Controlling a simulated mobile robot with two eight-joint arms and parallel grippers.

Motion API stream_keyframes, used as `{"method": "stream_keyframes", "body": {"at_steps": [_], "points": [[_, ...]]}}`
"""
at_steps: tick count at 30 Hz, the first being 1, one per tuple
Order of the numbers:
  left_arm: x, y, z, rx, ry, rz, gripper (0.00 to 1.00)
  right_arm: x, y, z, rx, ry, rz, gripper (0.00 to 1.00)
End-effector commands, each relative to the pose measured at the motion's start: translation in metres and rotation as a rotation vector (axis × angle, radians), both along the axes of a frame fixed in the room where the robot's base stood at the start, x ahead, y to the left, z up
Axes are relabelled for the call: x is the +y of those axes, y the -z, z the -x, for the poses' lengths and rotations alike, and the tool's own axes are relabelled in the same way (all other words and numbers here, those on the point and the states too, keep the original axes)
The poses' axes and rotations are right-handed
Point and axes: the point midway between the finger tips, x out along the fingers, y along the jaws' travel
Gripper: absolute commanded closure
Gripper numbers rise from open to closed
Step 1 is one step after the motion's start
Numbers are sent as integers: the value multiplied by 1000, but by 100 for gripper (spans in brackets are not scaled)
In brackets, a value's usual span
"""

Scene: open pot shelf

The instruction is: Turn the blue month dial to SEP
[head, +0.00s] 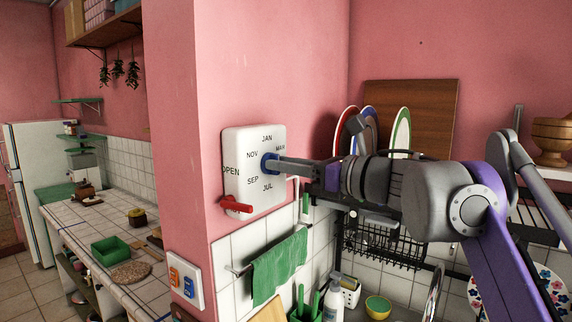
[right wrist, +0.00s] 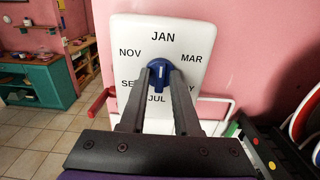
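The blue month dial (right wrist: 160,71) sits in the middle of a white wall panel (right wrist: 195,45) with month names around it. It also shows in the head view (head: 267,163). A white mark on the dial stands about upright; which end points is unclear. In the right wrist view JAN is at top, MAR upper right, JUL below, NOV upper left, and SEP lower left, partly hidden. My right gripper (head: 275,163) reaches the dial from the right, one finger on each side, close against it. My left gripper is not in view.
A red lever (head: 236,204) sticks out low on the panel, near its OPEN label. A dish rack (head: 385,240) with plates and a wooden board (head: 420,105) stand right of the panel. A green towel (head: 279,266) hangs below.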

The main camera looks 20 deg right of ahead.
Motion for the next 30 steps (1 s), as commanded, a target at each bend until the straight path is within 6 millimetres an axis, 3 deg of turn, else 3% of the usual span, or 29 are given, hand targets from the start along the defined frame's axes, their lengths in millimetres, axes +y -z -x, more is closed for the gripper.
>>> {"method": "stream_keyframes", "body": {"at_steps": [1,4,5,20,30], "points": [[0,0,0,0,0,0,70,0,0,0,0,0,0,80],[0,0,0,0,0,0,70,0,0,0,0,0,0,98],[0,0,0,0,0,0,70,0,0,0,0,0,0,100],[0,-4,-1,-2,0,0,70,0,-1,0,22,0,-28,100],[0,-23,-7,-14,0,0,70,-1,-3,0,154,-1,-197,100]]}}
